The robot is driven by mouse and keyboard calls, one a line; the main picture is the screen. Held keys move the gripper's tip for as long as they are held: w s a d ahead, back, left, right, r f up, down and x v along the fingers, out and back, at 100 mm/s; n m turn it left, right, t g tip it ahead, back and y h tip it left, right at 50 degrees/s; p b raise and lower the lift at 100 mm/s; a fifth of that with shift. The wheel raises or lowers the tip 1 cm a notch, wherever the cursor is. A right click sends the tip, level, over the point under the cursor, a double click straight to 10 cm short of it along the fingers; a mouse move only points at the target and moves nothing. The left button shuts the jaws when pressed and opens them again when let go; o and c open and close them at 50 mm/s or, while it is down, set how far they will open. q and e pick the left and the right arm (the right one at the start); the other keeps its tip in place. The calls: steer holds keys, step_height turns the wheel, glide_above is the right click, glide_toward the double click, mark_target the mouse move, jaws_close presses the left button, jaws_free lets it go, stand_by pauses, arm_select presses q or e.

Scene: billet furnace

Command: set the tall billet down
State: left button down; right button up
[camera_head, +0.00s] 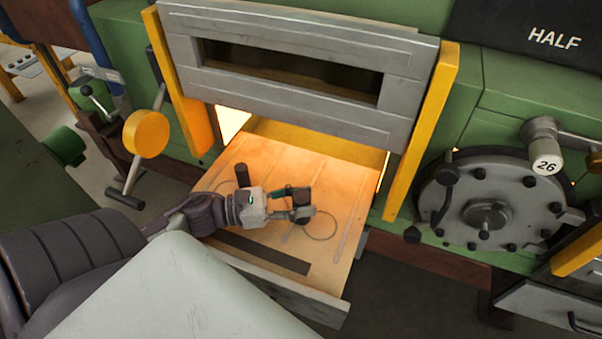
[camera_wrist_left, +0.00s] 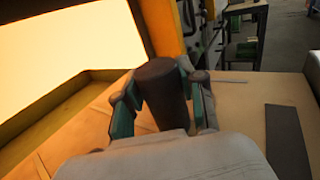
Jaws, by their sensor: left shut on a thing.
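My left gripper (camera_head: 299,206) is over the pale shelf (camera_head: 345,190) in front of the furnace opening. In the left wrist view my left gripper (camera_wrist_left: 158,105) has its two fingers closed on either side of a dark upright billet (camera_wrist_left: 160,85). A thin ring outline (camera_head: 334,232) is marked on the shelf just right of the gripper. Another dark cylinder (camera_head: 242,174) stands on the shelf behind my left wrist. My right gripper is not in view.
The raised grey furnace door (camera_head: 290,107) hangs above the shelf between yellow posts (camera_head: 424,130). The opening glows. A dark strip (camera_head: 262,252) lies along the shelf's near side. A round hatch (camera_head: 487,210) is on the right. The shelf's right part looks clear.

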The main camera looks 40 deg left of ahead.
arm_select(q)
steer(key=c, duration=0.7)
jaws_free()
steer(key=b, duration=0.2)
glide_above(271, 222)
steer(key=shift+s+a, duration=0.3)
steer(key=shift+s, duration=0.05)
steer(key=shift+r, duration=0.1)
